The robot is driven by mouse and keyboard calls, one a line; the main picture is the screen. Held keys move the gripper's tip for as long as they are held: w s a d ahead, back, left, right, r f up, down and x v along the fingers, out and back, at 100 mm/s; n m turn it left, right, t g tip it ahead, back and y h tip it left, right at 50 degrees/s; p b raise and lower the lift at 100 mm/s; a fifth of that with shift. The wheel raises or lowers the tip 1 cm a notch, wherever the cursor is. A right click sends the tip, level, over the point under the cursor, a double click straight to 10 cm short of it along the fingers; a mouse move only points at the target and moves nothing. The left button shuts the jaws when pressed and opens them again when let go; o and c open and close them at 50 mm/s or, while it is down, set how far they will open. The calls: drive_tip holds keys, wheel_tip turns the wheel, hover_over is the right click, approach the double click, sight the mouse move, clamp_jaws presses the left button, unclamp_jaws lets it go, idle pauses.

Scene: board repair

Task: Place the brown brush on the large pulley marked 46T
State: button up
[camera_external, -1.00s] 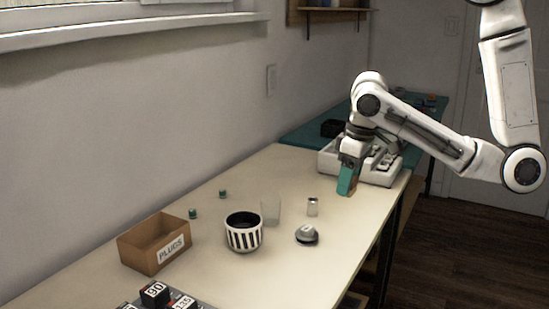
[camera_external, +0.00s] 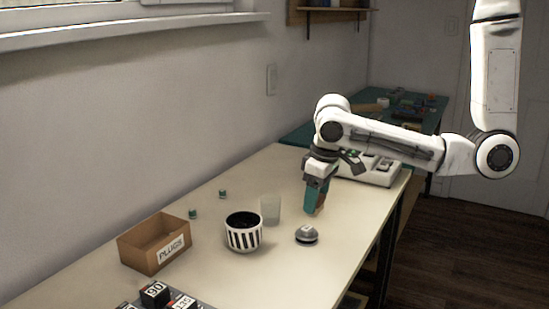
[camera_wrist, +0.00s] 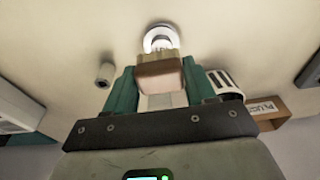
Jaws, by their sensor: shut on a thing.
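My gripper (camera_external: 314,203) has teal fingers and is shut on the brown brush (camera_wrist: 160,74), which sticks out between the fingertips in the wrist view. In the outside view only a small brown part of the brush (camera_external: 321,203) shows beside the fingers. A round grey pulley (camera_external: 306,235) lies on the table nearer the camera than my gripper, apart from it. It also shows in the wrist view as a pale ring (camera_wrist: 160,38) just beyond the brush. Its marking is too small to read.
A striped black-and-white cup (camera_external: 244,234), a clear glass (camera_external: 270,210) and a cardboard box labelled PLUGS (camera_external: 153,245) stand to the left. A small metal cylinder (camera_wrist: 104,74) stands near my fingers. A white tray-like unit (camera_external: 372,172) sits behind. The front right table is clear.

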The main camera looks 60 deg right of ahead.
sight(307, 228)
drive_tip(key=shift+w+a+f, duration=0.1)
drive_tip(key=shift+w+f, duration=0.7)
drive_tip(key=shift+f, duration=0.15)
drive_tip(key=shift+w+f, duration=0.15)
drive_tip(key=shift+f, duration=1.55)
drive_tip(key=shift+f, duration=0.15)
drive_tip(key=o, duration=1)
drive_tip(key=shift+o, duration=0.2)
drive_tip(key=r, duration=0.4)
drive_tip(key=s+r, duration=0.1)
drive_tip(key=r, duration=0.7)
drive_tip(key=shift+s+r, duration=0.1)
drive_tip(key=shift+s, duration=0.3)
drive_tip(key=s+d+f, duration=0.1)
drive_tip(key=s+d, duration=0.4)
drive_tip(key=d, duration=0.3)
drive_tip(key=s+d+f, duration=0.1)
drive_tip(key=s+d, duration=0.4)
drive_tip(key=d, duration=0.3)
drive_tip(key=shift+s+m+g, duration=0.15)
drive_tip(key=shift+m+g, duration=0.25)
drive_tip(key=shift+d, duration=0.1)
